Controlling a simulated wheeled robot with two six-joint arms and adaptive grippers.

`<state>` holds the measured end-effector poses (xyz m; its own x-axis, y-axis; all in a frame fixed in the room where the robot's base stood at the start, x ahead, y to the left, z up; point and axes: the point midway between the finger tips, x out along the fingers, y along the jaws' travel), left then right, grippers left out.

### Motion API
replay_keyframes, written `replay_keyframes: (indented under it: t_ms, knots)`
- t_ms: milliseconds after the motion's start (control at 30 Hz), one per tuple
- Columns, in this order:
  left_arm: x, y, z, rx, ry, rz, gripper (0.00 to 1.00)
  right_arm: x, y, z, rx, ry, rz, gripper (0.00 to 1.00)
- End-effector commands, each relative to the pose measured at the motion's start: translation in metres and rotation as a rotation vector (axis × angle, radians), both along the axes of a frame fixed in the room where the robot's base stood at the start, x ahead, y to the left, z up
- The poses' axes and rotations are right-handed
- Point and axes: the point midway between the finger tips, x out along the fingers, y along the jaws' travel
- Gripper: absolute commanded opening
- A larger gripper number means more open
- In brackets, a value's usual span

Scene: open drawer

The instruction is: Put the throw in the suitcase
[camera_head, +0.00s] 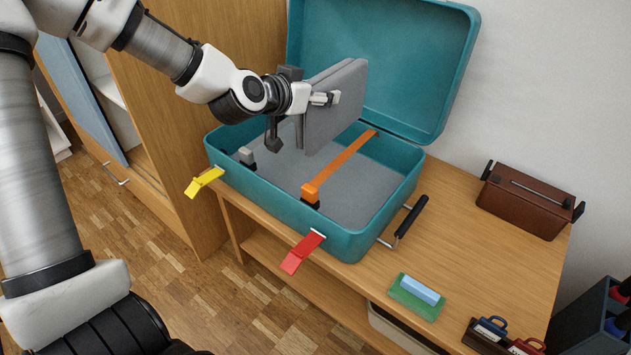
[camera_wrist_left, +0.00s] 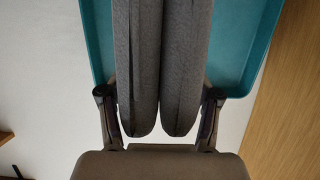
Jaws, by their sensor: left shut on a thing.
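The throw (camera_head: 338,103) is a grey folded cloth, held on edge above the left part of the open suitcase. My left gripper (camera_head: 312,98) is shut on it. In the left wrist view the throw (camera_wrist_left: 163,60) hangs as two grey rolls between the fingers of my left gripper (camera_wrist_left: 160,115). The teal suitcase (camera_head: 330,232) lies on the wooden table with its lid (camera_head: 400,60) raised at the back. An orange strap (camera_head: 340,165) crosses its grey inside. Part of the inside is hidden behind the throw. My right gripper is not in view.
A yellow tag (camera_head: 204,182) and a red tag (camera_head: 302,252) hang at the suitcase's front. A brown box (camera_head: 527,200), a green block with a light blue top (camera_head: 417,297) and padlocks (camera_head: 490,328) sit to the right. A wooden cabinet (camera_head: 175,120) stands close on the left.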

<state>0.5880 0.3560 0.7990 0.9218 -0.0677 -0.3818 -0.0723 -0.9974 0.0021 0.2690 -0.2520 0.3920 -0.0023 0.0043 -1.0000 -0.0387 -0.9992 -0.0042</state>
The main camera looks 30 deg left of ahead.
Motion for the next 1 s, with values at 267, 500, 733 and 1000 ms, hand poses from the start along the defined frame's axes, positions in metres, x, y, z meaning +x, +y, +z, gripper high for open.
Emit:
replay_keyframes:
  t_ms: [267,500,733,1000]
  knots:
    - [-0.001,0.000,-0.062,0.001,0.004,-0.007,0.00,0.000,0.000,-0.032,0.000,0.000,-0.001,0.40]
    - [-0.001,0.000,-0.125,0.001,0.002,-0.006,0.00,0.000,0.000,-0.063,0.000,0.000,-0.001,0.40]
    - [-0.001,0.000,-0.149,0.002,-0.001,-0.005,0.00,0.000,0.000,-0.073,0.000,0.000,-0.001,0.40]
    - [0.000,-0.001,-0.178,0.002,-0.002,-0.006,0.00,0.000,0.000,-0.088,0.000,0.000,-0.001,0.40]
